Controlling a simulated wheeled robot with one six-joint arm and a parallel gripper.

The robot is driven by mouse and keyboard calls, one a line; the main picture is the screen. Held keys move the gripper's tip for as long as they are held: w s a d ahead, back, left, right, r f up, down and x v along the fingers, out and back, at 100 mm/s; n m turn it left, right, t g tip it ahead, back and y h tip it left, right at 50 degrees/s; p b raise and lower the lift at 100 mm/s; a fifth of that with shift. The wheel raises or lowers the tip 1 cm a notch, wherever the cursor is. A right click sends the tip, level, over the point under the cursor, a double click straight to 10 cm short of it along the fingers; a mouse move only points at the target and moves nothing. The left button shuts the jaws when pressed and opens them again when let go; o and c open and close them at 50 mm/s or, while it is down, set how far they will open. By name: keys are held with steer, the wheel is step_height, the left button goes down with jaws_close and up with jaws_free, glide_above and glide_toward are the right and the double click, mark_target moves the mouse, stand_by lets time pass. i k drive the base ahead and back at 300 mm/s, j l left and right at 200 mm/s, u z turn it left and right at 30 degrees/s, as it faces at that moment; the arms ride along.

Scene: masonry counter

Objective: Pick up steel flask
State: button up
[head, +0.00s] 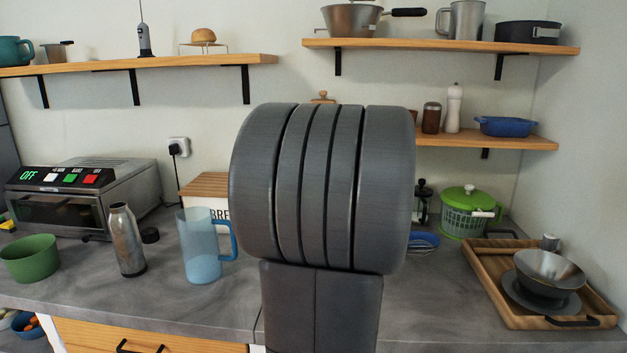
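The steel flask (127,242) stands upright on the grey counter at the left in the head view. It is a slim metal bottle with a narrower neck and a dark base. A small black cap (149,235) lies on the counter just right of it. My arm fills the middle of the view as a large dark grey ribbed link. My gripper itself does not show, so I cannot see its fingers or whether it holds anything.
A blue clear pitcher (200,250) stands close right of the flask. A green bowl (30,261) is on its left and a toaster oven (88,194) behind. A wooden tray (482,266) with a metal bowl (549,271) sits at the right. Shelves (140,63) run above.

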mark_target(123, 229)
steer(key=l+u, duration=0.2)
steer(key=u, duration=0.15)
steer(key=l+u, duration=0.2)
steer(key=u, duration=0.15)
steer(key=l+u, duration=0.2)
steer(key=u, duration=1.3)
steer(key=k+l, duration=0.1)
steer(key=k, duration=0.25)
steer(key=i+j, duration=0.1)
steer(key=i, duration=0.15)
